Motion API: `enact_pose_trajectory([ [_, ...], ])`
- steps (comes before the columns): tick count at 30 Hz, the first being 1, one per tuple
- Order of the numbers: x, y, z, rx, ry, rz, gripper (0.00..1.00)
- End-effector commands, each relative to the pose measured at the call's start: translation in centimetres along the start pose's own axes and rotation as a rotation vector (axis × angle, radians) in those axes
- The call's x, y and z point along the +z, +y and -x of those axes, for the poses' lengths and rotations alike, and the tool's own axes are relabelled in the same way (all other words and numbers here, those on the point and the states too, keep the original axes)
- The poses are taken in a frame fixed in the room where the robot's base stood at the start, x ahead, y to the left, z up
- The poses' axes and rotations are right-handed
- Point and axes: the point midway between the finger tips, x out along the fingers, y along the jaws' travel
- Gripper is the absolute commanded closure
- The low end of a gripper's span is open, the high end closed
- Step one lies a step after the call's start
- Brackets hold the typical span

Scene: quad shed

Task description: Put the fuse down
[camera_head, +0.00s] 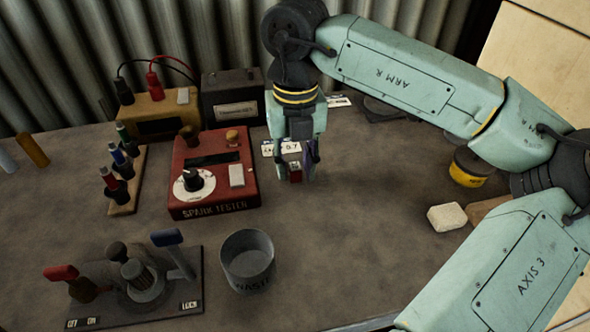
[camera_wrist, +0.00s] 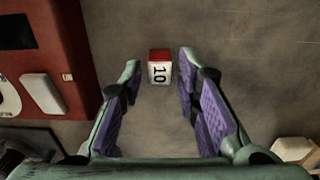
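The fuse (camera_wrist: 160,67) is a small block with a red end and a white face marked "10". In the wrist view it sits between the tips of my gripper (camera_wrist: 158,84), with a gap to the purple pad on each side. In the head view the fuse (camera_head: 295,172) shows as a small red and white block low between the fingers of my gripper (camera_head: 298,178), right of the spark tester. My gripper points down and is open, apart from the fuse. The fuse appears to rest on the workbench (camera_head: 350,240); its underside is hidden.
The red spark tester (camera_head: 213,170) stands close left of my gripper. A grey waste bin (camera_head: 247,262) stands in front. A label card (camera_head: 282,148) lies behind. A yellow-banded tin (camera_head: 469,168) and a pale block (camera_head: 446,217) are to the right. The bench between is clear.

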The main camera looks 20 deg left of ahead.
Motion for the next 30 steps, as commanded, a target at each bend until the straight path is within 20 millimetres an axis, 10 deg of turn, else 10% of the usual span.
enact_pose_trajectory([
  [19, 0.0, 0.0, 0.4, -0.001, -0.001, -0.001, 1.0],
  [30, 0.1, 0.0, 7.0, -0.002, -0.002, -0.002, 1.0],
])
